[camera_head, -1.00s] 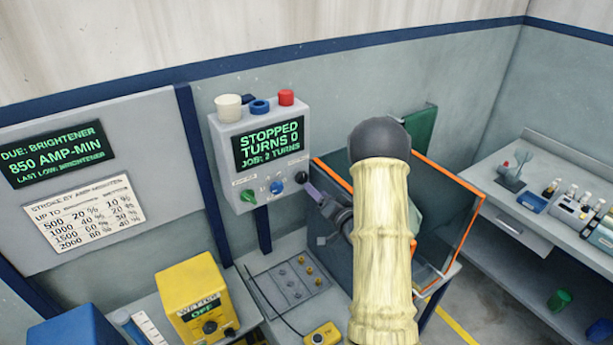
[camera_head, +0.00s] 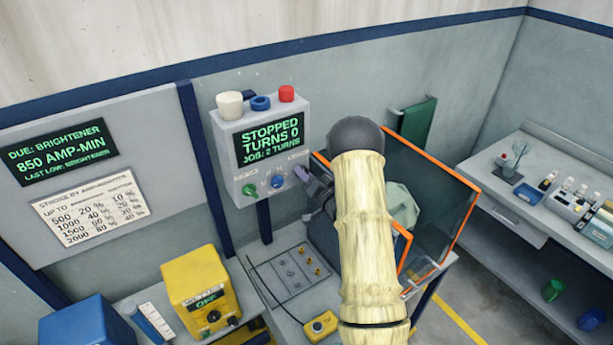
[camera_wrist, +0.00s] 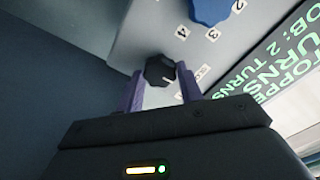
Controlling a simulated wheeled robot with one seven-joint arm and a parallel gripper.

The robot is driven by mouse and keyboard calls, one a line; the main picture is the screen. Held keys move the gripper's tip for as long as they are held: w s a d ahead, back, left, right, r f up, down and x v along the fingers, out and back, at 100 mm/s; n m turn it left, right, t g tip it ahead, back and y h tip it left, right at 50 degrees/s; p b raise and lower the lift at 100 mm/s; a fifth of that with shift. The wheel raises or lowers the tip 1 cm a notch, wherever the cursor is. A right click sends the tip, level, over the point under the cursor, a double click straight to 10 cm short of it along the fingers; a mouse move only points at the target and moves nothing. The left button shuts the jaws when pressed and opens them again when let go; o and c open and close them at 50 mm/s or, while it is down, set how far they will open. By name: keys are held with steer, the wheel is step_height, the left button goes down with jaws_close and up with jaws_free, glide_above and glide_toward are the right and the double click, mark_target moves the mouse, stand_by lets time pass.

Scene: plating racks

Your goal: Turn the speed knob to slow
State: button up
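The control box (camera_head: 232,180) on the wall has a screen reading "STOPPED, TURNS 0, JOB: 2 TURNS". The wrist view shows a black knob (camera_wrist: 160,70) on its face, with a small white mark on the side towards me. I take it as the speed knob; the small label beside it is too blurred to read. My gripper (camera_wrist: 160,74) is open, with its purple fingertips on either side of the knob. A narrow gap seems to show, but contact is unclear. In the head view, my gripper (camera_head: 304,174) hides the knob.
A blue knob (camera_head: 278,181) with numbers and a green knob (camera_head: 249,190) sit left on the same box. White, blue and red parts stand on top. An orange-edged clear enclosure (camera_head: 455,205) is close on the right. A yellow box (camera_head: 200,285) stands below.

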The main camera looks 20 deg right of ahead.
steer(key=shift+f+n+b, duration=0.15)
steer(key=shift+n+b, duration=0.15)
steer(key=shift+b, duration=0.3)
steer(key=n+b, duration=1.7)
steer(key=b, duration=1.1)
steer(key=shift+a+f, duration=0.1)
steer(key=shift+n, duration=0.3)
steer(key=o, duration=1)
steer(key=shift+r, duration=0.2)
steer(key=shift+s, duration=0.1)
